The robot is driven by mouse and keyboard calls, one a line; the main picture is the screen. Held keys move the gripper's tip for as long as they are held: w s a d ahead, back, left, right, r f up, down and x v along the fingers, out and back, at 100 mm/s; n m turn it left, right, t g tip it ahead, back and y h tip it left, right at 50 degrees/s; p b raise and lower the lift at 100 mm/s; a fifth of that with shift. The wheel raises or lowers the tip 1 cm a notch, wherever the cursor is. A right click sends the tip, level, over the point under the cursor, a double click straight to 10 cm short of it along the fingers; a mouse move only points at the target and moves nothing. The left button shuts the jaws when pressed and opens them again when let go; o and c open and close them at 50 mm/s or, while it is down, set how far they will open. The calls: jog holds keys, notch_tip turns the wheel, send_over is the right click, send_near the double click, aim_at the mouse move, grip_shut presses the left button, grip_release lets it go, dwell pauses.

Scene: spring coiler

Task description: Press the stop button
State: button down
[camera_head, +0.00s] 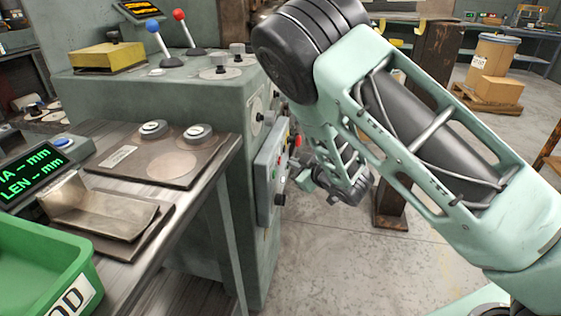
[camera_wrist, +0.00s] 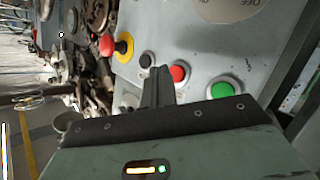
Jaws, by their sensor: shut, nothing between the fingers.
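A grey control panel (camera_wrist: 200,50) fills the upper part of the wrist view. It carries a flat red button (camera_wrist: 178,73), a green button (camera_wrist: 222,90), a black button (camera_wrist: 147,60) and a red mushroom button on a yellow base (camera_wrist: 113,46). No label naming the stop button is readable. My gripper (camera_wrist: 160,72) is shut and empty. Its fingertips appear just beside the flat red button, between it and the black one; contact cannot be told. In the head view, the panel box (camera_head: 268,182) is seen edge-on on the machine's side, with my gripper's end of the arm right of it.
The green machine (camera_head: 215,105) has blue and red levers on top. Open floor (camera_head: 330,265) lies right of the panel.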

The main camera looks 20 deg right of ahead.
jog(key=shift+s+d, duration=0.4)
jog(key=shift+d, duration=0.3)
jog(key=shift+s+d, duration=0.35)
jog(key=shift+d, duration=0.3)
jog(key=shift+s+d, duration=0.4)
jog(key=shift+d, duration=0.3)
jog(key=s+a+r+m+g+h, duration=0.2)
jog(key=s+a+r+m+g, duration=0.2)
jog(key=s+a+g, duration=0.65)
jog(key=s+a+r+n+g+h, duration=0.1)
jog(key=s+a+r+g, duration=0.15)
jog(key=s, duration=0.95)
jog(key=s+a+r+n+g, duration=0.15)
jog(key=s+r, duration=0.25)
jog(key=s, duration=0.8)
notch_tip(320, 180, up, 17)
jog(key=s+p, duration=0.1)
jog(key=p, duration=1.5)
jog(key=shift+d+f+h, duration=0.15)
jog(key=shift+d+h, duration=0.15)
jog(key=shift+d, duration=0.1)
